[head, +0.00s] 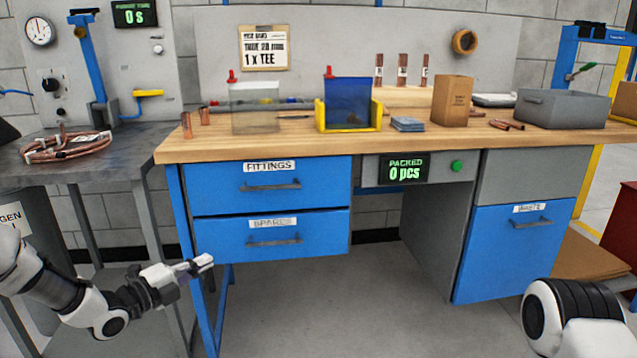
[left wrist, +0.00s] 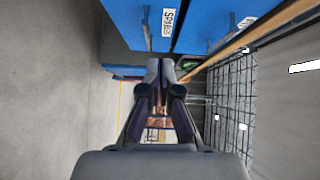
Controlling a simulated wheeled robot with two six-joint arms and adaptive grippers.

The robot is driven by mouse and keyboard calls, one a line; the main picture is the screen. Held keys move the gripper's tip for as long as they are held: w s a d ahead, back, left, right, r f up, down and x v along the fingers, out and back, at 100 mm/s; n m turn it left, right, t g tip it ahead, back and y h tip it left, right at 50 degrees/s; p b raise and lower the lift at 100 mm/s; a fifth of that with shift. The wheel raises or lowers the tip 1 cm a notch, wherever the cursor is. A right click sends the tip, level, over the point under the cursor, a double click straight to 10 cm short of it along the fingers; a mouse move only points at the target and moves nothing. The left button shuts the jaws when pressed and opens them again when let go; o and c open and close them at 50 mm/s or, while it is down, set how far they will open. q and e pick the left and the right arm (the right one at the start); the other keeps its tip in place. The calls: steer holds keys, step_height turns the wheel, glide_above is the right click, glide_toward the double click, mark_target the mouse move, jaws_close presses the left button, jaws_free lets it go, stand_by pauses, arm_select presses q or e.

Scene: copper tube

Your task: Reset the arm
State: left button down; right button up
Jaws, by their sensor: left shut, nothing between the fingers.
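My left gripper (head: 203,263) is shut and empty in the head view. It is at the lower left, in front of the workbench's left leg and below the level of the benchtop. In the left wrist view the left gripper (left wrist: 166,66) points past the blue drawer fronts, with its fingertips together. My right arm (head: 575,318) shows only as a white and black part at the lower right of the head view. Its gripper is out of view.
A workbench (head: 300,146) with blue drawers (head: 271,186) stands ahead. On it are a blue bin (head: 348,100), a cardboard box (head: 452,100) and a grey crate (head: 562,108). A metal side table (head: 100,168) with coiled copper tube (head: 68,146) stands left. The floor before the bench is clear.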

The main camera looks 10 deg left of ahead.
arm_select(q)
steer(key=s+d+f+n+g, duration=0.1)
steer(key=s+d+f+g, duration=0.15)
steer(key=d+f, duration=0.45)
steer(key=s+d+f+g, duration=0.2)
steer(key=s+d+f, duration=0.15)
steer(key=f, duration=0.65)
steer(key=s+d+f+n+g+y, duration=0.1)
steer(key=s+f+n+g+y, duration=0.3)
steer(key=s+f, duration=0.55)
steer(key=s+d+f+n+g+y, duration=0.1)
steer(key=s+f+n+g, duration=0.2)
steer(key=s+f+n, duration=0.7)
steer(key=s+a+r+n+g+y, duration=0.2)
steer(key=s+n, duration=0.2)
steer(key=s, duration=0.3)
steer(key=s+a+r+n+g+y, duration=0.2)
steer(key=s+a+n, duration=0.1)
steer(key=s+n, duration=0.3)
step_height(320, 180, up, 29)
steer(key=s+p, duration=0.1)
steer(key=p, duration=2.8)
steer(key=shift+d+r+m+p, duration=0.15)
steer(key=shift+d+m+p, duration=0.1)
steer(key=shift+m+p, duration=0.15)
steer(key=shift+r+t, duration=0.1)
steer(key=shift+t, duration=0.15)
